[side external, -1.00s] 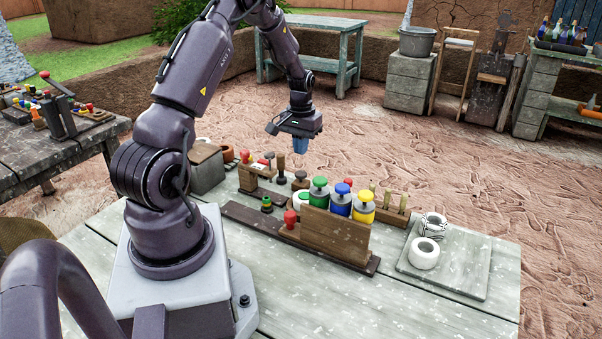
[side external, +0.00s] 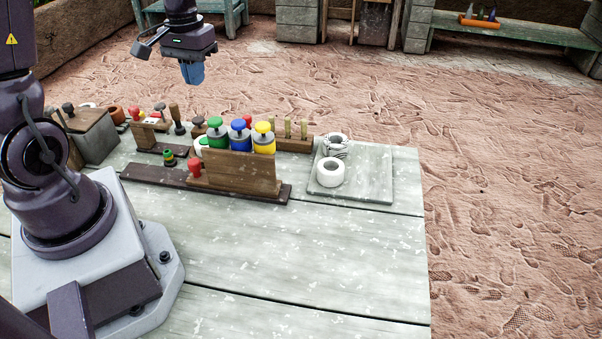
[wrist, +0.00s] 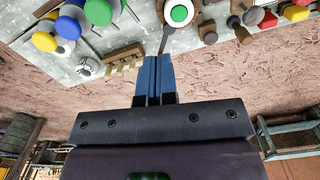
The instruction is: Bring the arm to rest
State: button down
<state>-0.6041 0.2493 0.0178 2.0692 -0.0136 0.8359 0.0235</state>
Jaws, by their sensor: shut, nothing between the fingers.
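My gripper (side external: 192,73) hangs in the air beyond the far edge of the table, above and apart from the things on it. Its blue fingers are together with nothing between them, and they also show shut in the wrist view (wrist: 155,75). The fingers point down in the side view. My arm rises from its base on the left of the table, and its upper part is cut off by the top of the picture.
A dark wooden rack (side external: 240,172) stands on the grey table (side external: 300,245) with green, blue and yellow-topped stamps (side external: 263,140). White tape rolls (side external: 330,173) sit on a grey board (side external: 378,180) at the right. The front of the table is clear.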

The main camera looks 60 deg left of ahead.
jog(key=s+d+r+m+t, duration=0.2)
jog(key=d+r, duration=0.4)
jog(key=d, duration=0.3)
jog(key=s+d+r+m+t, duration=0.3)
jog(key=s+d+r+m, duration=0.2)
jog(key=d, duration=0.5)
notch_tip(320, 180, up, 2)
jog(key=shift+s+d+r+t, duration=0.1)
jog(key=shift+s+d+t, duration=0.2)
jog(key=shift+s, duration=0.15)
jog(key=shift+a, duration=0.15)
dwell(0.5)
jog(key=w+a+f+n+h, duration=0.2)
jog(key=a+f+n, duration=0.4)
jog(key=a+n, duration=0.4)
jog(key=w+a+f+n+g+h, duration=0.1)
jog(key=w+a+f+n+h, duration=0.2)
jog(key=a+n, duration=0.8)
jog(key=w+a+f+n+h, duration=0.3)
jog(key=w+a+f+n, duration=0.2)
jog(key=a+f+n, duration=0.5)
jog(key=shift+w+a+n, duration=0.15)
jog(key=shift+a+n, duration=0.55)
jog(key=shift+a, duration=0.45)
